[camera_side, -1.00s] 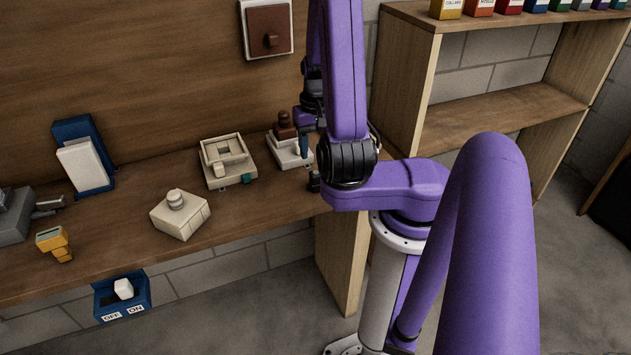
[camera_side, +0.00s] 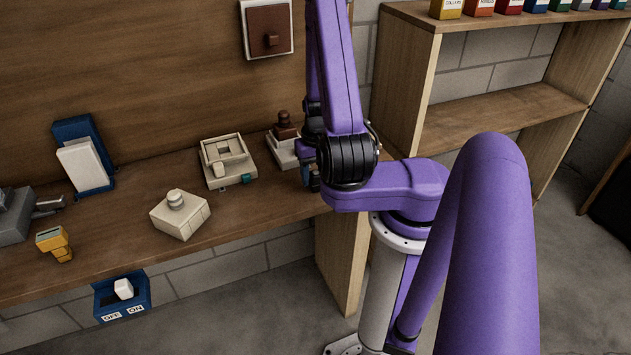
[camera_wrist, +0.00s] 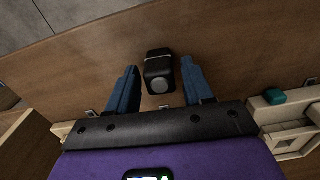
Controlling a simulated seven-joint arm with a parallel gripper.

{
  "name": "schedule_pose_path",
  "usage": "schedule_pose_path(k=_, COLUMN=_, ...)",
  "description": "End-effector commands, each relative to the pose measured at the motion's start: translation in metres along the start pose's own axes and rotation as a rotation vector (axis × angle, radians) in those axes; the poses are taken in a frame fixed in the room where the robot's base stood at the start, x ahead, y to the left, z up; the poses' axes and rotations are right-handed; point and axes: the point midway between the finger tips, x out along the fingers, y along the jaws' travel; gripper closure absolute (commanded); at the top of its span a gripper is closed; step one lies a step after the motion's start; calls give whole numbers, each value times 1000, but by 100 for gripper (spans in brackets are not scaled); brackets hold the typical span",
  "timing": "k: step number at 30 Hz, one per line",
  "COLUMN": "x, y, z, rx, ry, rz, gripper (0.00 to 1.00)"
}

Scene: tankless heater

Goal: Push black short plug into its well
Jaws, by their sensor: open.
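The black short plug (camera_wrist: 158,72) is a small dark block with a round grey end, seen in the wrist view on or just above the brown wooden worktop (camera_wrist: 225,45). My gripper (camera_wrist: 159,69) is open, with one blue finger on each side of the plug and a visible gap at both sides. In the side view, my gripper (camera_side: 311,177) is low at the worktop's front right edge, partly behind my arm. The plug is not clearly seen there. I cannot make out its well in either view.
A white base with a brown knob (camera_side: 286,127) stands close behind my gripper. A beige framed fixture (camera_side: 226,162) with a teal tab (camera_wrist: 275,97) is to its left. A beige box (camera_side: 180,216) sits further left. A wooden shelf (camera_side: 490,115) stands at right.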

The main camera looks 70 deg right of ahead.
Motion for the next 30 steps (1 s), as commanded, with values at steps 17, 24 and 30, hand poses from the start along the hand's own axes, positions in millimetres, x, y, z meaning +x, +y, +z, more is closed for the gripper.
schedule_pose_path(k=17, x=1, y=0, z=0, rx=-1, ry=0, rz=0, gripper=100)
schedule_pose_path(k=24, x=-3, y=0, z=0, rx=-1, ry=1, rz=0, gripper=100)
schedule_pose_path(k=30, x=-8, y=0, z=0, rx=-1, ry=0, rz=0, gripper=100)
